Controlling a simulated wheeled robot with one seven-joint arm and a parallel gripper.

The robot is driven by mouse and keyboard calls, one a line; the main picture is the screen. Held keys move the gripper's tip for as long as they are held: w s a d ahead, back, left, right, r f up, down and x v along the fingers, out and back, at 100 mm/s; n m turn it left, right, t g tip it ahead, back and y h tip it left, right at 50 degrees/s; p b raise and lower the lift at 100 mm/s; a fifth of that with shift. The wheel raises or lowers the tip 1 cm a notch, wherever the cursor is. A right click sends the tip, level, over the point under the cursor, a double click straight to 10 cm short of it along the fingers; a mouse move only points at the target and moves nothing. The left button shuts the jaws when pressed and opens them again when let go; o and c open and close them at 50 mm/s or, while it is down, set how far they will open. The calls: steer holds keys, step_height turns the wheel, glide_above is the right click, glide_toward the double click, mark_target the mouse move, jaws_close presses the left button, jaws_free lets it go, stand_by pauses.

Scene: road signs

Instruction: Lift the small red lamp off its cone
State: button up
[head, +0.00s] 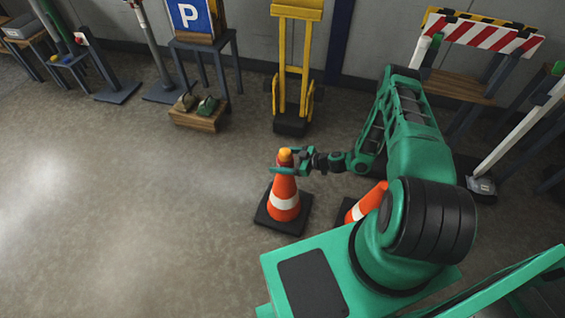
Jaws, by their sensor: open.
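An orange-and-white cone (284,200) stands upright on a black square base in the middle of the head view. A small lamp (285,155) sits on its tip; its top looks orange-yellow rather than red, with a hint of red lower down. My gripper (283,161) reaches in from the right at the height of the cone's tip. Its green fingers are open, one on the near side and one on the far side of the lamp. Whether they touch it, I cannot tell. The nearer finger hides the lamp's lower part.
Behind are a yellow stand (290,75), a low wooden crate (198,118), a blue parking sign (189,16) and a striped barrier (485,36). The floor at left is clear.

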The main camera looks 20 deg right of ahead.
steer(key=shift+x, duration=0.9)
steer(key=c, duration=1.3)
steer(key=shift+c, duration=0.2)
steer(key=shift+r, duration=0.1)
steer(key=shift+r, duration=0.55)
step_height(320, 180, up, 3)
steer(key=shift+s+r, duration=0.1)
steer(key=shift+s, duration=0.05)
steer(key=s+a+r, duration=0.4)
steer(key=s+r, duration=0.2)
steer(key=s, duration=0.4)
steer(key=shift+s+a+r, duration=0.25)
steer(key=shift+r, duration=0.05)
